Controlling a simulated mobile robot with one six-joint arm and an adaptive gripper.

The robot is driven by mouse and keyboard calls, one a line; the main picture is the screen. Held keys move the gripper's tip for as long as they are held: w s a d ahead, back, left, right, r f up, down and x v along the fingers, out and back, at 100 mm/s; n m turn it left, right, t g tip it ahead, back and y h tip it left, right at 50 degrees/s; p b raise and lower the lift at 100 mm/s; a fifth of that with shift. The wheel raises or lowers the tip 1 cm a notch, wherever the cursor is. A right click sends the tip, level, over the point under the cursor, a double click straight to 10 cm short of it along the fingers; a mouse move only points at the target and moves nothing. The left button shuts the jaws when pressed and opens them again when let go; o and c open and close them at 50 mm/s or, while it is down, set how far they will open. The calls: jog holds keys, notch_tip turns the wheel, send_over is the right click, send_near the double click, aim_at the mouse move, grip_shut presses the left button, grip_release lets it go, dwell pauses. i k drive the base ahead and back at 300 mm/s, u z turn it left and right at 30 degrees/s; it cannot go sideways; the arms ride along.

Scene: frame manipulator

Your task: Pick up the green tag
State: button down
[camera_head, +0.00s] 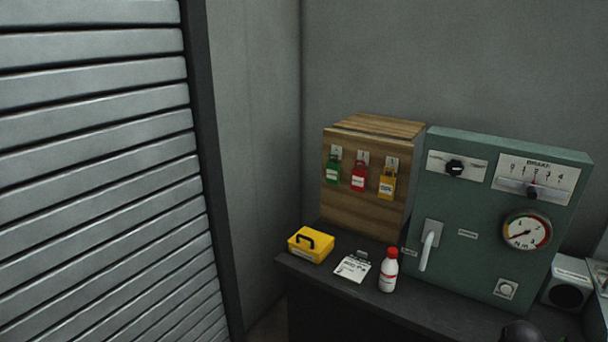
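The green tag (332,171) hangs on the front of a wooden box (352,205), leftmost of three coloured tags. It hangs from a hook on a small white plate and has a pale label. The red tag (358,178) hangs in the middle and the yellow tag (387,185) on the right. My gripper is not recognisable in this view. A dark rounded shape cut off at the bottom right edge may be part of my arm, but I cannot tell.
On the dark bench (330,296) stand a yellow case (310,245), a paper card (353,268) and a red-capped bottle (388,271), all in front of the wooden box. A green control panel (480,214) with a lever (428,246) and gauge (526,231) stands to the right.

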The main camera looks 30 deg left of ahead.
aim_at(332, 170)
jog(key=u, duration=1)
jog(key=k, duration=1)
jog(key=z, duration=0.05)
jog(key=i, duration=0.95)
jog(key=u, duration=0.05)
